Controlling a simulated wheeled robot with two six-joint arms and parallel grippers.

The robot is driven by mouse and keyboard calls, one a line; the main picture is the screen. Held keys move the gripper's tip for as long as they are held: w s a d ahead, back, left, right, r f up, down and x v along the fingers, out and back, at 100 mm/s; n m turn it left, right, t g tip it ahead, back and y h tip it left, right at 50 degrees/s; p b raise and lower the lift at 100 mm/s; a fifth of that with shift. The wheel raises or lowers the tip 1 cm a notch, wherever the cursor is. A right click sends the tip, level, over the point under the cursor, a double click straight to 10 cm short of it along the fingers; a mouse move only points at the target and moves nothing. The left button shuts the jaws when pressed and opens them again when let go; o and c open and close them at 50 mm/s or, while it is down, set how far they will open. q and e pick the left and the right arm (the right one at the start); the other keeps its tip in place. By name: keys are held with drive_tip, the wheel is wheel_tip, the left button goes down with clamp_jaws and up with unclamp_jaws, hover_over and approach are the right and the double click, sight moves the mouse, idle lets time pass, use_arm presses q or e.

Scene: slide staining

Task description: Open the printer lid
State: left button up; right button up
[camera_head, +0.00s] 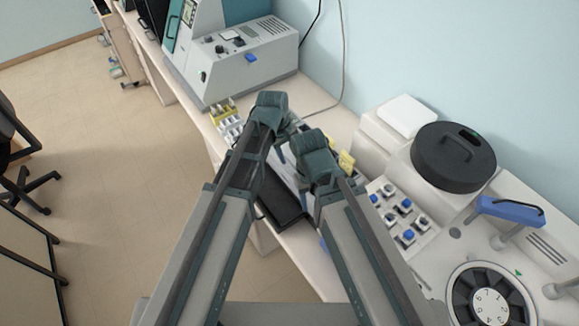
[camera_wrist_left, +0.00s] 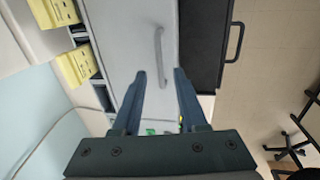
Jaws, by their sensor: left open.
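The printer shows in the left wrist view as a pale grey panel, its lid (camera_wrist_left: 150,22), with a curved grey handle (camera_wrist_left: 159,50). My left gripper (camera_wrist_left: 160,82) is open and empty, and its two fingers point towards the handle. In the head view the printer is mostly hidden behind my arms. My left gripper (camera_head: 284,152) is small and partly covered there. My right arm reaches in beside it, but its jaws are hidden.
A black tray (camera_head: 281,207) juts from the printer's front and shows beside the lid in the wrist view (camera_wrist_left: 206,45). Yellow boxes (camera_wrist_left: 75,66) stand on the other side.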

sight(291, 163)
use_arm(q)
drive_tip(key=f, duration=0.1)
drive_tip(key=f+b, duration=0.2)
drive_tip(key=shift+w+d+f, duration=0.2)
drive_tip(key=shift+d, duration=0.1)
use_arm(e)
wheel_tip(291, 163, down, 3)
drive_tip(key=shift+f, duration=0.2)
use_arm(q)
clamp_jaws()
use_arm(e)
drive_tip(key=shift+r, duration=0.1)
idle(0.8)
